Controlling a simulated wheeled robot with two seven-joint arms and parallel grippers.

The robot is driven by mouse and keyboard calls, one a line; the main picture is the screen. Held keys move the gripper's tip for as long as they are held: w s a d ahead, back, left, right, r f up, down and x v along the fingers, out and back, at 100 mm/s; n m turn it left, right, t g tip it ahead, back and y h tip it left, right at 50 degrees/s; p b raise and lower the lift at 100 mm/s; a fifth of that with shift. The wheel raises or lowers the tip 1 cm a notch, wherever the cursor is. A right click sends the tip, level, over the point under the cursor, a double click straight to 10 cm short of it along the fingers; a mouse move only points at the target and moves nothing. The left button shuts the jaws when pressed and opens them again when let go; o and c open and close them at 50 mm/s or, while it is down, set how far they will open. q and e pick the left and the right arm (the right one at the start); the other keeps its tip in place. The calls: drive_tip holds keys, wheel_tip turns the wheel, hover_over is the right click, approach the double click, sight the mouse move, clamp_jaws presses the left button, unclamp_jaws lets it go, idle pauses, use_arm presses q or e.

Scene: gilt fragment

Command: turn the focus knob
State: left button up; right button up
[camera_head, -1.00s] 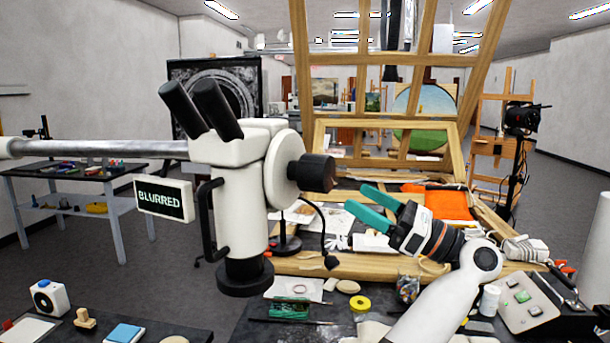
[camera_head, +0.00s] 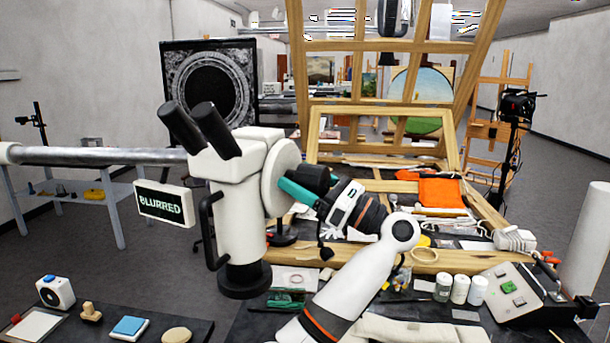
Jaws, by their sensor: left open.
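The white microscope (camera_head: 238,225) stands on the left of centre, held by a grey horizontal bar (camera_head: 105,156). Its black focus knob (camera_head: 311,178) sticks out to the right from a white round housing. A sign on the microscope (camera_head: 164,204) reads BLURRED. My left gripper (camera_head: 306,185) is at the knob with its jaws open. One teal finger lies in front of the knob and hides part of it. The other finger is mostly hidden, and I cannot tell whether either touches the knob. My right gripper is not in view.
A large wooden frame (camera_head: 312,137) stands behind the worktable. A dark side table (camera_head: 190,329) holds small items. A framed dark screen (camera_head: 248,75) stands at the back left.

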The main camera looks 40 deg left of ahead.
use_arm(q)
drive_tip(key=shift+c, duration=0.4)
drive_tip(key=c, duration=0.9)
drive_tip(key=shift+f+m, duration=0.1)
drive_tip(key=shift+m, duration=0.2)
drive_tip(key=shift+f+m+t+b, duration=0.1)
drive_tip(key=shift+m+t+b, duration=0.35)
drive_tip(key=shift+m+t, duration=0.75)
drive_tip(key=shift+m, duration=0.4)
drive_tip(key=shift+w+m+t, duration=0.1)
drive_tip(key=shift+m+t, duration=1)
drive_tip(key=shift+m, duration=1.2)
